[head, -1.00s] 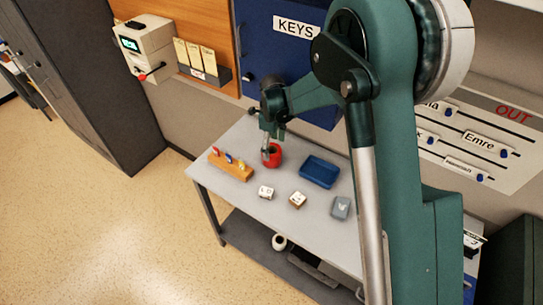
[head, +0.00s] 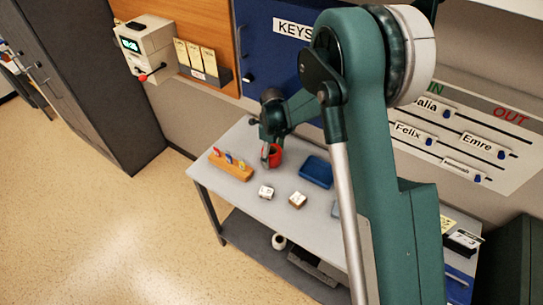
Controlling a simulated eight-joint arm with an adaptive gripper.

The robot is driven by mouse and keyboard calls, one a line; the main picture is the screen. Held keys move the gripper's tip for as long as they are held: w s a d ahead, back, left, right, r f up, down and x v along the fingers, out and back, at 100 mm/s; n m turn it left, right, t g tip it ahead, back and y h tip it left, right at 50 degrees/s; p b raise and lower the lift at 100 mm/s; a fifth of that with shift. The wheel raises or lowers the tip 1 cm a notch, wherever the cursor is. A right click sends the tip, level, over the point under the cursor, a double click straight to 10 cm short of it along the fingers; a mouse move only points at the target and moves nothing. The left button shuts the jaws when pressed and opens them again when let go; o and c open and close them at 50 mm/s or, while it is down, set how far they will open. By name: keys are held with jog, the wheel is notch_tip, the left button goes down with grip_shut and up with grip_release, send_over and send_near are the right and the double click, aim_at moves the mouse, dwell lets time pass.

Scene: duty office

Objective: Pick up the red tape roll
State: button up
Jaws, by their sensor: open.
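The red tape roll (head: 276,154) stands on the grey table (head: 240,198), near its back edge. My gripper (head: 266,155) is low over the table at the roll's left side, and its fingers overlap the roll in the picture. The gripper is open. I cannot tell whether a finger sits inside the roll's hole or only in front of it. Part of the roll is hidden behind the gripper.
A wooden block with coloured pegs (head: 230,164) stands left of the roll. A blue tray (head: 317,171) lies to the right. A blue key cabinet (head: 262,60) hangs behind.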

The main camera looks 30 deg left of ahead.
aim_at(272, 150)
dwell(0.5)
jog(key=c, duration=1.1)
jog(key=shift+r, duration=0.15)
jog(key=shift+r+b, duration=0.65)
jog(key=shift+r, duration=4.25)
